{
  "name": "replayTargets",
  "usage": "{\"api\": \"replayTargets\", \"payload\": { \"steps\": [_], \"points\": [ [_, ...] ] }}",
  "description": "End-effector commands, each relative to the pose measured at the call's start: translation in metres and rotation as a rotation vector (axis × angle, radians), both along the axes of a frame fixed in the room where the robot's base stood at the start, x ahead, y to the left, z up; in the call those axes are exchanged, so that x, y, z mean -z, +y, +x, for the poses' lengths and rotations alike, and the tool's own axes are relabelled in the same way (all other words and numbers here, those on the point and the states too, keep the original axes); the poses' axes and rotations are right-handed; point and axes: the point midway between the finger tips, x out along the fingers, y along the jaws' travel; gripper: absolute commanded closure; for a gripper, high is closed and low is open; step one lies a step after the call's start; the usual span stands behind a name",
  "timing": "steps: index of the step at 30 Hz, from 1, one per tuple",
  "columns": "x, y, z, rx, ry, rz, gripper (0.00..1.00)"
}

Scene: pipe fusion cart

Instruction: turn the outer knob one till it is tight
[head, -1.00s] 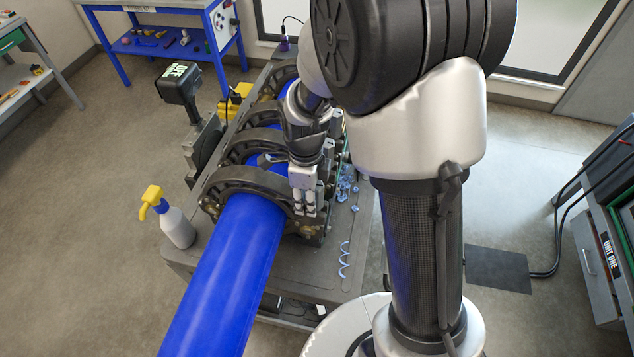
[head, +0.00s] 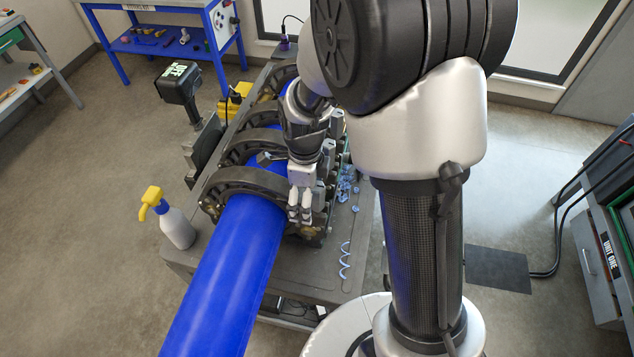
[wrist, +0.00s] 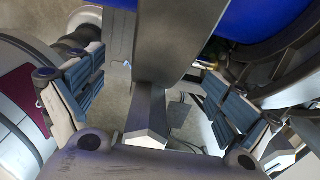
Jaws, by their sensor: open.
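The blue pipe (head: 225,275) runs through the black ring clamps (head: 235,180) of the fusion cart. My gripper (head: 300,216) points down beside the right side of the nearest clamp. In the wrist view my gripper (wrist: 168,98) is open, its two ridged finger pads well apart. A grey metal bar (wrist: 149,112) with a pale angular end shows between the fingers, and neither pad visibly touches it. I cannot tell whether this bar belongs to outer knob one. In the head view my gripper and arm cover the near clamp's fastening, so the knob is not clearly seen.
A spray bottle (head: 176,226) with a yellow head stands at the cart's left edge. Blue shavings (head: 345,188) and a curl (head: 344,258) lie on the cart deck (head: 318,268) at right. More clamps and grey blocks stand close behind my gripper.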

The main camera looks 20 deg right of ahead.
Motion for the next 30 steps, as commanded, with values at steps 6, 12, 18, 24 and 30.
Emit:
{"api": "replayTargets", "payload": {
  "steps": [6, 12, 18, 24, 30],
  "points": [
    [0.0, 0.0, -0.001, 0.0, 0.001, 0.0, 0.0],
    [0.0, 0.0, -0.001, 0.0, 0.001, 0.0, 0.0],
    [-0.016, 0.0, 0.0, 0.0, 0.001, 0.0, 0.0],
    [-0.042, 0.0, 0.0, 0.0, 0.0, 0.0, 0.0],
    [-0.061, 0.0, -0.001, 0.0, 0.001, 0.0, 0.0]
  ]
}}
